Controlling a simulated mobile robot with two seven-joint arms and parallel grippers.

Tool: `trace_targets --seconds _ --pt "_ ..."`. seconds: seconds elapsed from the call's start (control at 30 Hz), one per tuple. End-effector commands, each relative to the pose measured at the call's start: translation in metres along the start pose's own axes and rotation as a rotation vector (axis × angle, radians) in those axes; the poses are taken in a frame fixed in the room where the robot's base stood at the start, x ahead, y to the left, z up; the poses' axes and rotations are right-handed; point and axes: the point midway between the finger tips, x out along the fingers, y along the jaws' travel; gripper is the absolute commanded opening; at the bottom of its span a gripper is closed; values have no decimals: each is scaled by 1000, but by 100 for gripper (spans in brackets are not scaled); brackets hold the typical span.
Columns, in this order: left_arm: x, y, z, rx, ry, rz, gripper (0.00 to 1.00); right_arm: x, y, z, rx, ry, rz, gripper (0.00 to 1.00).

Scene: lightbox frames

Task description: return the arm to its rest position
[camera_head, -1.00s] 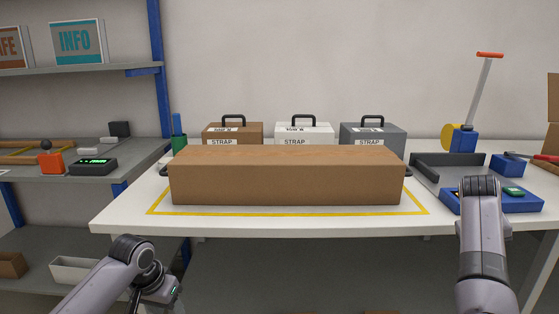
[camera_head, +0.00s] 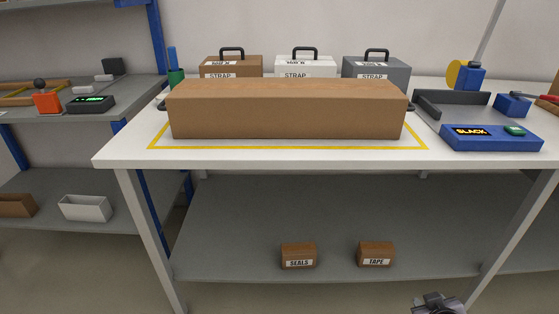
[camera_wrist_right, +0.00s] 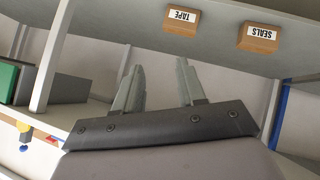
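My right gripper (camera_wrist_right: 160,68) shows in the right wrist view with its two fingers apart and nothing between them. A small dark part of my right arm's end (camera_head: 438,303) shows at the bottom edge of the head view, low in front of the table and clear of it. My left arm and left gripper are out of view. A long brown carton (camera_head: 286,112) lies on the white table (camera_head: 125,147) inside a yellow outline, with no gripper near it.
Brown (camera_head: 230,66), white (camera_head: 305,66) and grey (camera_head: 376,68) strap cases stand behind the carton. A blue device reading SLACK (camera_head: 490,145) sits at right. SEALS (camera_head: 298,250) and TAPE (camera_head: 376,248) boxes rest on the lower shelf. Side shelves (camera_head: 40,185) stand at left.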

Motion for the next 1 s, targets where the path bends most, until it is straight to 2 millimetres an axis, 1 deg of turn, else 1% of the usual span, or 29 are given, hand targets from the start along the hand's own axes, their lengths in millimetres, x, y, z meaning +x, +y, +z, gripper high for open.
trace_targets --seconds 0.03,0.1,0.17,0.2,0.3,0.37,0.4,0.47,0.5,0.53,0.6,0.9,1.0 --pt "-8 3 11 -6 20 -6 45 -13 -20 14 1 21 -50 40" --pt "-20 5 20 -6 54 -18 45 -32 -45 25 20 58 -120 40" --pt "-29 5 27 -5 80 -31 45 -49 -66 35 40 82 -180 40" --pt "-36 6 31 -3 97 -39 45 -61 -78 40 57 97 -218 40" --pt "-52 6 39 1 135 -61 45 -91 -106 51 103 126 -306 40" --pt "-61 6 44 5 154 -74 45 -109 -120 57 136 138 -356 40" --pt "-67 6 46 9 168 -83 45 -121 -129 61 158 145 -389 40" --pt "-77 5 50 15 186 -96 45 -140 -141 66 194 153 -436 40" --pt "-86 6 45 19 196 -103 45 -151 -141 61 210 160 -450 40" --pt "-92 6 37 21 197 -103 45 -155 -135 52 205 162 -441 40" --pt "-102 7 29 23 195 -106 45 -162 -128 45 200 162 -435 40" --pt "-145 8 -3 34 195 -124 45 -197 -101 14 187 163 -414 40" --pt "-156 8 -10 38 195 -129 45 -205 -94 7 183 164 -409 40"
